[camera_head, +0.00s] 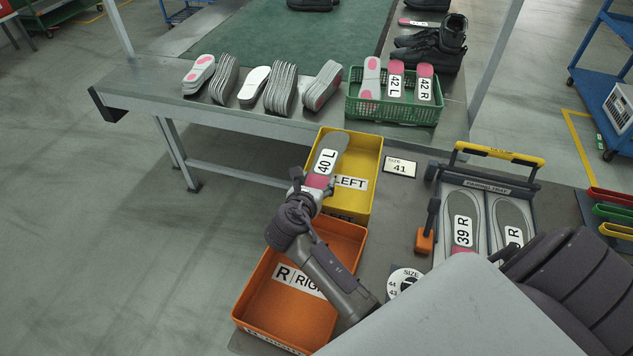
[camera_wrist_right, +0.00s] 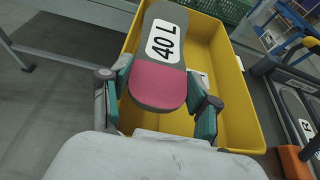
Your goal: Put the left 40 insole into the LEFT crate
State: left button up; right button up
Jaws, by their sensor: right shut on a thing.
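A grey insole with a pink heel and a "40 L" label (camera_head: 325,164) is in my right gripper (camera_head: 312,186). In the right wrist view the insole (camera_wrist_right: 166,65) sits between the two green-padded fingers (camera_wrist_right: 160,108), gripped at its pink end. It is held over the yellow LEFT crate (camera_head: 364,202), which also shows in the right wrist view (camera_wrist_right: 238,110). The crate's visible floor is bare. The orange RIGHT crate (camera_head: 262,312) stands nearer me, under my right arm, and looks empty where visible. My left gripper is not in view.
A pairing tray (camera_head: 487,181) at the right holds insoles, one labelled "39 R" (camera_head: 463,222). A "SIZE 41" card (camera_head: 400,167) lies beside the yellow crate. Behind, a bench holds several insole stacks (camera_head: 280,88) and a green basket (camera_head: 394,109).

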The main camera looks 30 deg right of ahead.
jog(key=shift+f, duration=0.1)
jog(key=shift+f, duration=0.45)
jog(key=o, duration=1)
jog(key=shift+o, duration=0.2)
jog(key=shift+r, duration=0.2)
jog(key=v, duration=1.2)
jog(key=shift+r, duration=0.4)
